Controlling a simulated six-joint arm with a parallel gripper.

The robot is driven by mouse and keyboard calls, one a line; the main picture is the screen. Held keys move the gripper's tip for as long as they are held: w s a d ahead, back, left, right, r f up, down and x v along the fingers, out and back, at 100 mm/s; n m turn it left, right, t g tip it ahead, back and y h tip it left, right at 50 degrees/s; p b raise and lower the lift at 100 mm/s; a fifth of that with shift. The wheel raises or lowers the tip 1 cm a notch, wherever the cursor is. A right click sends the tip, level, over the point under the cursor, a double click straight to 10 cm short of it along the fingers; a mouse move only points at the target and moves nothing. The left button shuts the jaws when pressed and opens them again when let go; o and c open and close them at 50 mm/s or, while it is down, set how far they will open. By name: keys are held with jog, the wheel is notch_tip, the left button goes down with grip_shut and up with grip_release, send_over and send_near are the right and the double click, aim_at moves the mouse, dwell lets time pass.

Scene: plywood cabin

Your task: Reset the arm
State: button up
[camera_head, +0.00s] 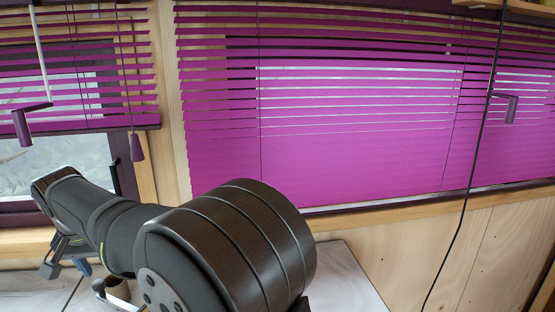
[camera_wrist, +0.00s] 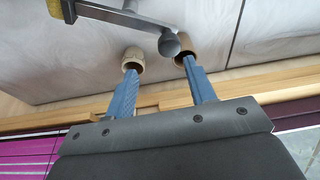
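My gripper (camera_wrist: 159,64) has its two blue fingers spread apart, with nothing held between them. In the wrist view, a beige cylinder (camera_wrist: 133,54) shows just past the left fingertip and a brown hollow cylinder (camera_wrist: 186,42) just past the right one. Whether the fingertips touch them cannot be told. In the head view my gripper (camera_head: 66,268) hangs at the far left, low over the pale surface, partly seen.
A grey metal bar (camera_wrist: 125,16) with a rounded end lies near the cylinders on the pale tiled surface (camera_wrist: 270,35). A dark cord (camera_head: 462,215) hangs at the right. The front wooden wall panel (camera_head: 430,255) is bare.

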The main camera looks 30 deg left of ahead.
notch_tip(320, 180, up, 10)
jog(key=d+g+h, duration=0.1)
jog(key=d, duration=0.1)
jog(key=shift+d+m, duration=0.3)
jog(key=shift+s, duration=0.1)
jog(key=o, duration=0.3)
jog(key=shift+r, duration=0.1)
jog(key=o, duration=0.8)
jog(key=shift+d+r+g+h, duration=0.25)
jog(key=shift+d+r, duration=0.05)
jog(key=shift+r, duration=0.25)
jog(key=shift+d+r+g+h, duration=0.25)
jog(key=shift+r, duration=0.25)
notch_tip(320, 180, down, 10)
jog(key=shift+r, duration=0.1)
notch_tip(320, 180, up, 10)
